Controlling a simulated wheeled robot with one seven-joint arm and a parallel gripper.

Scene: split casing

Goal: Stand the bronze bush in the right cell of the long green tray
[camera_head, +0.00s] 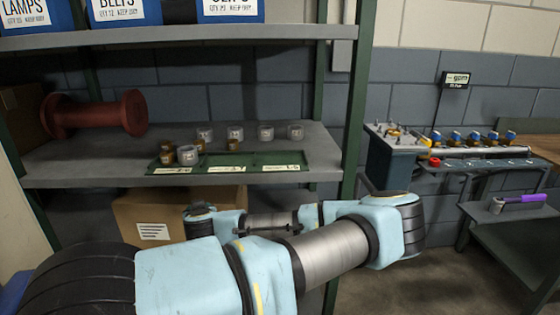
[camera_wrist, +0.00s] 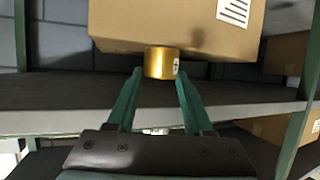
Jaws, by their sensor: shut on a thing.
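My gripper (camera_wrist: 157,82) shows in the wrist view with its two green fingers around the bronze bush (camera_wrist: 160,63), a short golden cylinder with a small pale label on its side. The bush is held at the fingertips. In the head view my gripper and the held bush are hidden behind my arm. The long green tray (camera_head: 245,172) lies on the middle shelf at its front edge. Its left cell has small bronze and grey bushes in it. Its right cell (camera_head: 280,159) looks empty.
Several grey bushes (camera_head: 265,132) stand behind the tray. A red spool (camera_head: 95,115) lies to its left. A cardboard box (camera_head: 170,210) sits below the shelf and shows beyond the held bush in the wrist view (camera_wrist: 170,25). A green post (camera_head: 354,110) stands right of the tray.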

